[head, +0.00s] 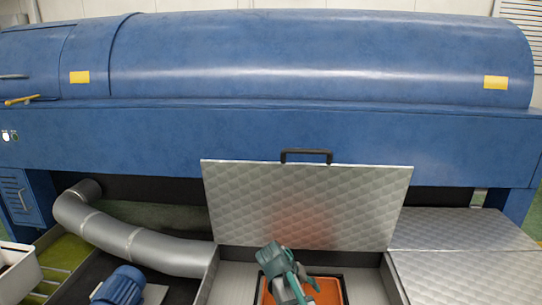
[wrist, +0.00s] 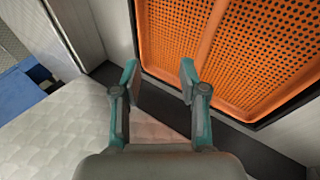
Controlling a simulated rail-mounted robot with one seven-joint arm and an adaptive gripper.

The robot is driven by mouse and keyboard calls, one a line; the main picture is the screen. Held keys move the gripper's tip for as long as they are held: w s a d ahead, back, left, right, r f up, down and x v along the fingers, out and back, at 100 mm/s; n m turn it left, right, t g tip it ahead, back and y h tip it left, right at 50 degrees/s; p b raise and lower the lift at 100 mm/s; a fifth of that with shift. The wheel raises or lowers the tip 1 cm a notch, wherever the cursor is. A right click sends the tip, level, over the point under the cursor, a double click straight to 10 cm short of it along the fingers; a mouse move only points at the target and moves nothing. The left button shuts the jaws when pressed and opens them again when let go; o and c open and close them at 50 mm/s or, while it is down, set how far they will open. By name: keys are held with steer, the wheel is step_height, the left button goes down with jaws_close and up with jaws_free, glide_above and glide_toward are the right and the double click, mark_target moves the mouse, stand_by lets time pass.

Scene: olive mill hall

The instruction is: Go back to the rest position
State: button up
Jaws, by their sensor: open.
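My gripper (wrist: 158,76) is open in the wrist view, with its two teal and grey fingers apart and nothing between them. In the head view my gripper (head: 288,281) shows at the bottom centre, in front of the raised quilted metal lid. An orange perforated screen (wrist: 240,50) lies close beyond the fingertips, in a dark frame. The same orange screen (head: 328,292) shows in the head view at the bottom, partly hidden behind my gripper. I cannot tell the exact gap between fingertips and screen.
The quilted metal lid (head: 310,205) with a black handle (head: 306,156) stands open behind the screen. A long blue machine (head: 300,60) spans the back. A grey pipe (head: 120,240) and a blue motor (head: 120,286) are at left. Flat metal covers (head: 460,275) are at right.

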steer(key=s+d+f+n+g+p, duration=0.1)
steer(key=s+d+n+g+p, duration=0.2)
steer(key=s+p, duration=0.7)
steer(key=s+d+n+g+p, duration=0.25)
steer(key=s+d+p, duration=0.45)
steer(key=p, duration=0.6)
steer(key=s+f+m+g+y+b, duration=0.2)
steer(key=s+f+m+g+b, duration=0.15)
steer(key=s+f+b, duration=1)
steer(key=s+a+f+m+g+y+b, duration=0.1)
steer(key=s+a+f+y+b, duration=0.15)
steer(key=s+f+b, duration=0.75)
steer(key=s+a+f+m+g+y+b, duration=0.1)
steer(key=s+a+f+m+y+b, duration=0.15)
steer(key=s+f+b, duration=0.7)
steer(key=w+r+t+p, duration=0.2)
steer(key=w+r+p, duration=0.3)
steer(key=r+p, duration=0.7)
steer(key=n+p, duration=0.1)
steer(key=p, duration=1)
steer(key=shift+w+r, duration=0.15)
steer(key=shift+w, duration=0.2)
